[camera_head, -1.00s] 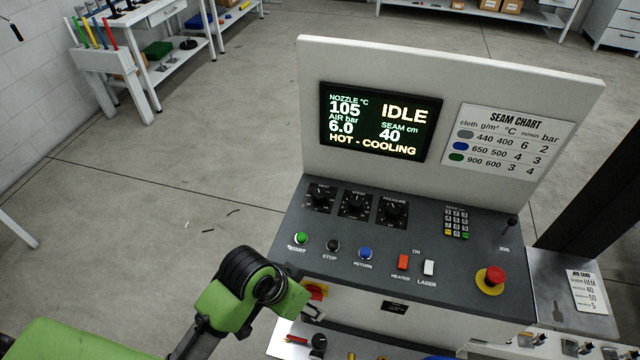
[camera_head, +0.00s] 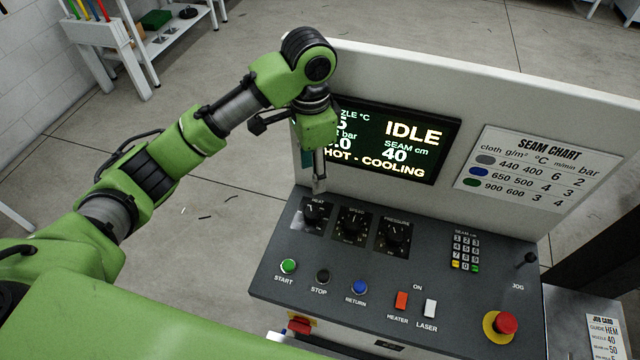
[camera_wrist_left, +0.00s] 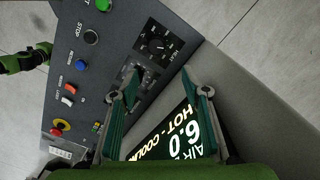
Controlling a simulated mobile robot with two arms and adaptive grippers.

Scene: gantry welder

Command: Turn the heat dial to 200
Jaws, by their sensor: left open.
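The heat dial (camera_head: 313,212) is a black knob on a dark square plate, leftmost of three dials at the back of the grey console. It also shows in the left wrist view (camera_wrist_left: 157,44), where its setting is too small to read. My left gripper (camera_head: 319,186) points down just above and behind the heat dial, apart from it as far as I can tell. In the left wrist view its two fingers (camera_wrist_left: 158,92) are spread, with nothing between them. The display (camera_head: 400,140) reads IDLE and HOT - COOLING; my left wrist covers part of it.
The speed dial (camera_head: 352,224) and pressure dial (camera_head: 395,238) sit close to the right of the heat dial. The upright panel (camera_head: 470,100) stands right behind the dials. Buttons, switches and a red emergency stop (camera_head: 505,323) lie nearer the front.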

